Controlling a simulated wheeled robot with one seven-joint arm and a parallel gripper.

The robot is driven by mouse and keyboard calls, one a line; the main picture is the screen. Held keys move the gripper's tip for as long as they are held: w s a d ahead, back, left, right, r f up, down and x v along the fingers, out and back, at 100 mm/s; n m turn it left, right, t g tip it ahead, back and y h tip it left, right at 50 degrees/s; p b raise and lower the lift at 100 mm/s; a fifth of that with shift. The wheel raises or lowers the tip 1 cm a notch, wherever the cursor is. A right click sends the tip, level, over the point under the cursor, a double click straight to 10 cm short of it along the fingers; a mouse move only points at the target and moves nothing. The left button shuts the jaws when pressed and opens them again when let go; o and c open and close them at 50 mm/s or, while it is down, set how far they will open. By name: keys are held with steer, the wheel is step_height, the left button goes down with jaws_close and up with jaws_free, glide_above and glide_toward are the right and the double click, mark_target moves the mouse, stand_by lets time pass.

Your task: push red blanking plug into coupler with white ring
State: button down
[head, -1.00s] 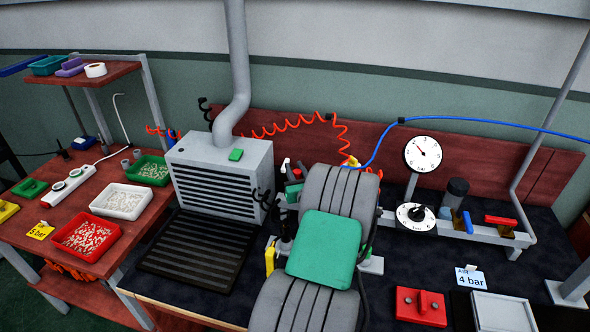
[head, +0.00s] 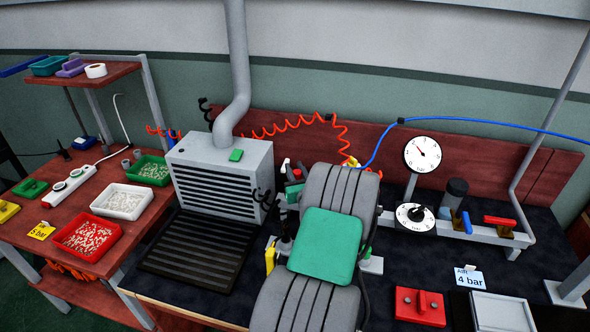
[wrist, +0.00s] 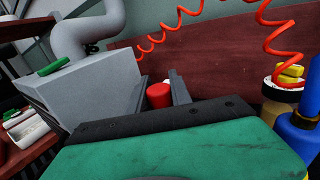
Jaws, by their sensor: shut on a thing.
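The red blanking plug (wrist: 159,95) is between the two grey fingers of my gripper (wrist: 162,92) in the wrist view. My gripper is shut on it. In the head view my gripper (head: 291,172) is small and partly hidden by my own arm, beside the grey box. A white ring (wrist: 283,85) shows at the right of the wrist view, around a fitting with a yellow top; it looks like the coupler. It is well to the right of the plug and apart from it. The plug's far end is hidden.
A grey louvred box (head: 222,175) with a pipe stands left of my gripper. A red coiled hose (wrist: 205,12) hangs behind. A blue fitting (wrist: 302,130) stands at the right. Gauges (head: 422,154) and a valve rail are on the right of the bench.

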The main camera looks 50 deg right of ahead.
steer(key=shift+f+b, duration=1.4)
steer(key=shift+f, duration=0.5)
steer(key=c, duration=1.1)
jaws_free()
steer(key=b+v, duration=0.1)
steer(key=v, duration=0.7)
steer(key=shift+d, duration=0.1)
